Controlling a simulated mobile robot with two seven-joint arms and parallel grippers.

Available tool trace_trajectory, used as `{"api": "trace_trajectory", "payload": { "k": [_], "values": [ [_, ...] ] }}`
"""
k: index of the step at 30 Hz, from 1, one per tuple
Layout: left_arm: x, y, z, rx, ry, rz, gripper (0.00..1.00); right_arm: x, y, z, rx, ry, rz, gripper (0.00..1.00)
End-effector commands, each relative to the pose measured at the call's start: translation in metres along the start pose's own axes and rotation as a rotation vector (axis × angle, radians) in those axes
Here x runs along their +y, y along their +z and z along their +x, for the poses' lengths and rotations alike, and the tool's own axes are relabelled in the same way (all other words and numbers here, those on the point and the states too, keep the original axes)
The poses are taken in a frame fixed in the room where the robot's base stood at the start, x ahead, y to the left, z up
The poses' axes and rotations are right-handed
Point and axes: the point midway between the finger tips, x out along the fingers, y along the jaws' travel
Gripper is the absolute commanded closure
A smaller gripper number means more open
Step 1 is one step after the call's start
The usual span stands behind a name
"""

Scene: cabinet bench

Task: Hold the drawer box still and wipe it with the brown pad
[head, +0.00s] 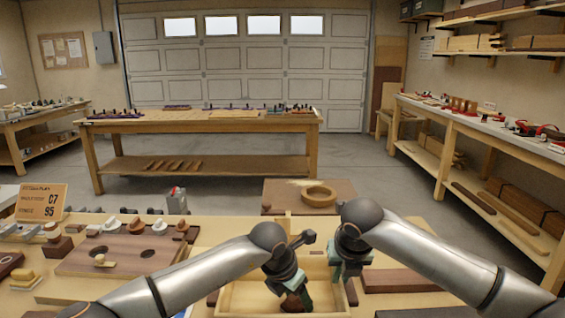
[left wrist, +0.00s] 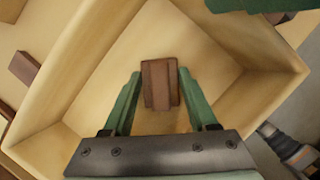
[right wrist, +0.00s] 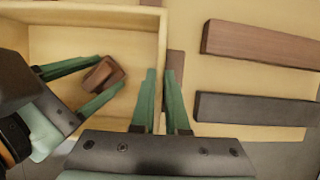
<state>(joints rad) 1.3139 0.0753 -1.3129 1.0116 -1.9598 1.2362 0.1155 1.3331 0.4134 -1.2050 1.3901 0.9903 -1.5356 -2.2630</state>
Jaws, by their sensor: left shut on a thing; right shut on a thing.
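The drawer box (head: 245,298) is a pale, open wooden box at the front of the bench, partly hidden by my arms. My left gripper (left wrist: 160,76) reaches down into it and is shut on the brown pad (left wrist: 160,90), a small stepped block held over or on the box floor; contact is unclear. The pad also shows in the right wrist view (right wrist: 103,76). My right gripper (right wrist: 160,76) is shut on the right side wall of the drawer box, one green finger on each side. In the head view my right gripper (head: 348,272) is at that wall.
Right of the box lie a brown board (right wrist: 262,45) and a dark bar (right wrist: 250,109). Left is a brown board with holes (head: 130,250) and several small knobs. A wooden ring (head: 319,196) lies on a board beyond the box.

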Motion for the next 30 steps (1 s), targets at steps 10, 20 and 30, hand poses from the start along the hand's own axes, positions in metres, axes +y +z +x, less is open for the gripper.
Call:
{"api": "trace_trajectory", "payload": {
  "k": [10, 20, 30],
  "values": [
    [0.001, -0.002, 0.001, 0.002, 0.0, -0.001, 1.0, 0.001, 0.001, -0.002, -0.004, 0.002, 0.0, 1.0],
    [0.016, -0.016, -0.005, 0.004, 0.001, -0.002, 1.0, 0.001, 0.001, -0.002, -0.003, 0.002, 0.0, 1.0],
    [0.024, -0.023, -0.009, 0.003, 0.0, -0.002, 1.0, 0.001, 0.001, -0.002, -0.003, 0.002, 0.0, 1.0]
  ]
}}
